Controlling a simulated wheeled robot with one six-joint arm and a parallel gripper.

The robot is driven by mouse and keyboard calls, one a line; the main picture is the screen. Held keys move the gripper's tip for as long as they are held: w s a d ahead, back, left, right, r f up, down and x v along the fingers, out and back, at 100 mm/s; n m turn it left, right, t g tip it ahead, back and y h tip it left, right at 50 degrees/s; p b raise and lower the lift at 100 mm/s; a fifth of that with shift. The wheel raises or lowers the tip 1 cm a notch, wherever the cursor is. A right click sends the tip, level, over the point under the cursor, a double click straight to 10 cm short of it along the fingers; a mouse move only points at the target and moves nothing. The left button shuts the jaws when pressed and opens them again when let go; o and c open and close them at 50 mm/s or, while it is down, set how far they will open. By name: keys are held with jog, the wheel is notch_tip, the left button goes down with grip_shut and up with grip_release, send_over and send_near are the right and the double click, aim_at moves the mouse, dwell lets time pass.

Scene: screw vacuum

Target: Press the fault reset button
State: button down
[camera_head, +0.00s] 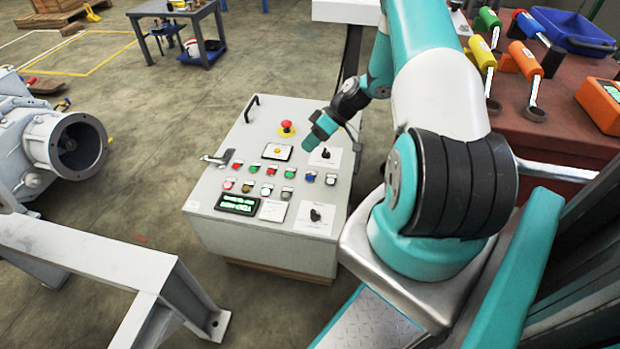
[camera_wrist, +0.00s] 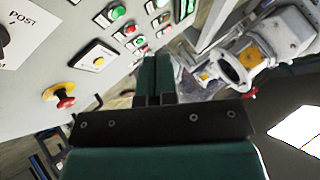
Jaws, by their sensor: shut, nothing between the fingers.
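The control panel (camera_head: 235,205) is a grey box with a sloped face carrying several buttons, a small lit display (camera_head: 237,204) and black rotary switches. A red emergency stop (camera_head: 287,128) on a yellow base sits near its top. A yellow button (camera_head: 277,151) on a framed plate lies below it. Rows of red, green, white and blue buttons (camera_head: 268,189) fill the middle. I cannot read which is the fault reset button. My gripper (camera_head: 308,146) is shut and empty, above the panel's upper right. In the wrist view, my gripper (camera_wrist: 155,62) points across the panel face, beside the buttons.
A red-brown workbench (camera_head: 560,130) with colourful tools and a blue bin (camera_head: 570,30) stands at right. Grey machinery with a round flange (camera_head: 78,145) is at left. A grey metal frame (camera_head: 110,265) stands at front left. The floor behind the panel is mostly clear.

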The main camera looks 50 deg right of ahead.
aim_at(310, 176)
jog(key=shift+f, duration=0.1)
notch_tip(310, 176, down, 9)
jog(key=b, duration=0.6)
jog(key=shift+r+b, duration=0.2)
jog(key=shift+b, duration=0.1)
dwell(1.5)
jog(key=shift+f, duration=0.4)
jog(key=shift+f+b, duration=0.45)
jog(key=shift+b, duration=0.1)
dwell(0.4)
jog(key=shift+r, duration=0.15)
jog(key=shift+r+p, duration=0.7)
jog(key=shift+r, duration=0.1)
